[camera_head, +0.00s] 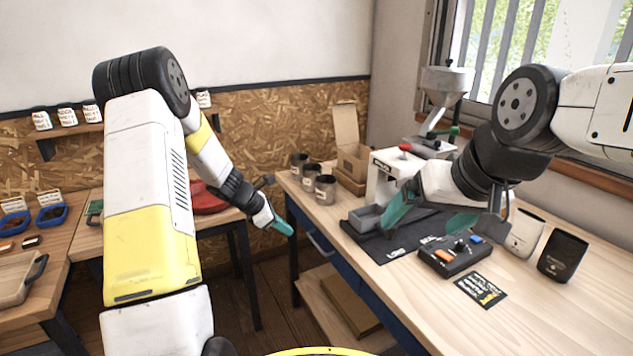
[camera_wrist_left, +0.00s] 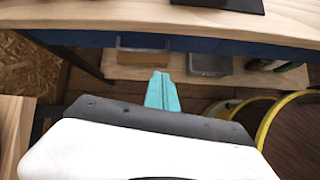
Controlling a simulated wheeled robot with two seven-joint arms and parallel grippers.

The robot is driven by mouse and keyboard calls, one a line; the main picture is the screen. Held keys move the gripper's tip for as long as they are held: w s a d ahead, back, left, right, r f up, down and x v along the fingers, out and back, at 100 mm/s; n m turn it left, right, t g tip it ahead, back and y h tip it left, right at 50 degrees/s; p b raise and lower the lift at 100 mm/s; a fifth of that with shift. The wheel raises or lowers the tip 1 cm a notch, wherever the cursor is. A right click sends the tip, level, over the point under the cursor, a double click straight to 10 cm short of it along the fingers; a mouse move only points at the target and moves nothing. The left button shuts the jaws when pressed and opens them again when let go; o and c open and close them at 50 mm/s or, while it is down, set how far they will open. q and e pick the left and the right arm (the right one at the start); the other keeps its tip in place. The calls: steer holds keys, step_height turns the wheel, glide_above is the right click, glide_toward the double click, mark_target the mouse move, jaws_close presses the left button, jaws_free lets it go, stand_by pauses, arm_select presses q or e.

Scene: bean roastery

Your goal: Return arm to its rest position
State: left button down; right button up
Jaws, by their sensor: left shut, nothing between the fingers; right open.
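My left arm comes in from the left in the head view, and its gripper (camera_head: 280,224) hangs in the gap between the two tables. Its teal fingers are shut with nothing between them. The closed fingers also show in the left wrist view (camera_wrist_left: 162,92), pointing at the underside of the workbench. My right gripper (camera_head: 432,208) is over the workbench, above the dark mat (camera_head: 375,240). Its teal fingers are spread wide apart and no object shows between them.
The workbench (camera_head: 400,305) holds a white machine (camera_head: 385,178), a black control box (camera_head: 455,256), a black pouch (camera_head: 563,255), a white pouch (camera_head: 525,234) and several jars (camera_head: 325,189). A lower shelf (camera_head: 318,300) lies beneath. A side table (camera_head: 62,230) stands at left.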

arm_select(q)
steer(key=s+d+r+m+y, duration=0.1)
steer(key=s+d+r+m, duration=0.1)
steer(key=s+r+m, duration=0.6)
steer(key=s+d+r+m, duration=0.1)
steer(key=s+r+m, duration=0.3)
steer(key=r, duration=0.7)
steer(key=s+a+r+m+t+y, duration=0.1)
steer(key=s+r+m, duration=0.2)
steer(key=s, duration=0.7)
steer(key=s+a+r+m+t+y, duration=0.1)
steer(key=s+r+m, duration=0.3)
steer(key=s+m, duration=0.4)
steer(key=shift+s+a+r+y, duration=0.2)
steer(key=shift+s+a+y, duration=0.4)
steer(key=shift+s, duration=0.5)
